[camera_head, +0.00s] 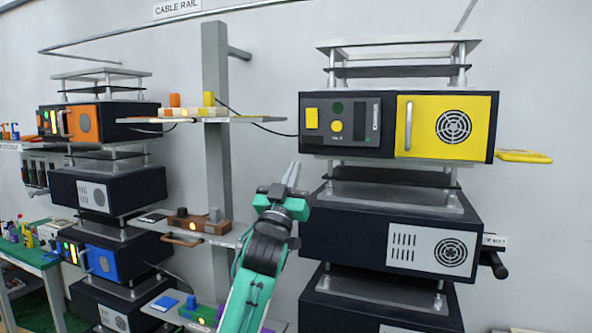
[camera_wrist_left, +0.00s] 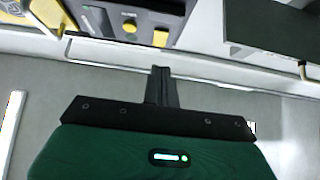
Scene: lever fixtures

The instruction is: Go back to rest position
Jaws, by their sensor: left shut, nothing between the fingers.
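My left gripper (camera_head: 291,174) shows in the middle of the head view, on a green and black arm rising from the bottom edge. Its fingers point up and are shut, with nothing between them. In the left wrist view the closed dark fingers (camera_wrist_left: 161,84) stand up from the green gripper body. My right gripper is not in view.
A right stack holds a box with a yellow door (camera_head: 419,126). Its lower box has a black handle (camera_head: 494,263). A grey post (camera_head: 216,100) carries shelves with a brown lever block (camera_head: 190,222). A left stack has an orange-panelled box (camera_head: 84,121) and a blue-panelled box (camera_head: 103,263).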

